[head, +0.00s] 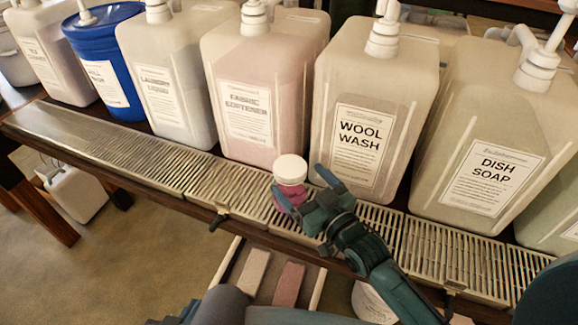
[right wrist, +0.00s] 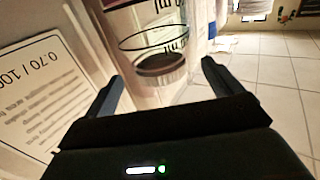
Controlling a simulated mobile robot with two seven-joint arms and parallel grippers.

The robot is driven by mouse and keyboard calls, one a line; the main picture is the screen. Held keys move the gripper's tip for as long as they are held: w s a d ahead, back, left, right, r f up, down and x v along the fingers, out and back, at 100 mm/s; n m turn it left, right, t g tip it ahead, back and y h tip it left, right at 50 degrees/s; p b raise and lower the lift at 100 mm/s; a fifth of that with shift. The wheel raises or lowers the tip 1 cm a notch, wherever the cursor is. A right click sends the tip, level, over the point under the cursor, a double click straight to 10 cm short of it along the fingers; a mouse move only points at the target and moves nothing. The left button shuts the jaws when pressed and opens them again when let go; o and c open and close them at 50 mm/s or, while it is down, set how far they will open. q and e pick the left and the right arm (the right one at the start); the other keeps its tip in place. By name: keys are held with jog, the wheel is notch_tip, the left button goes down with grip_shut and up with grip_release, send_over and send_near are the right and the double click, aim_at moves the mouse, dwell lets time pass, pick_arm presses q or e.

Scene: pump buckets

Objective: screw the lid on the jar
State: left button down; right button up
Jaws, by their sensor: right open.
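A small jar (head: 291,193) with pink contents stands on the slatted metal tray in front of the wool wash container. A white round lid (head: 291,168) shows at its top; I cannot tell whether it is screwed down. My right gripper (head: 301,182) is open, with one finger on each side of the jar, and covers part of it. In the right wrist view, a clear jar with dark markings (right wrist: 150,42) shows beyond and between the open fingers (right wrist: 163,71). My left gripper is not visible.
The slatted tray (head: 215,187) runs along the shelf front. Behind it stand the wool wash container (head: 400,100), the dish soap container (head: 485,110), the fabric softener container (head: 262,60) and a blue bucket (head: 105,45). Blocks (head: 289,284) lie on a lower shelf.

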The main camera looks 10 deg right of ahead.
aim_at(288, 168)
jog(key=x, duration=0.6)
jog(key=shift+d, duration=0.1)
jog(key=c, duration=1.3)
jog(key=o, duration=1.3)
jog(key=shift+s, duration=0.1)
jog(key=v, duration=1.3)
jog(key=shift+s, duration=0.15)
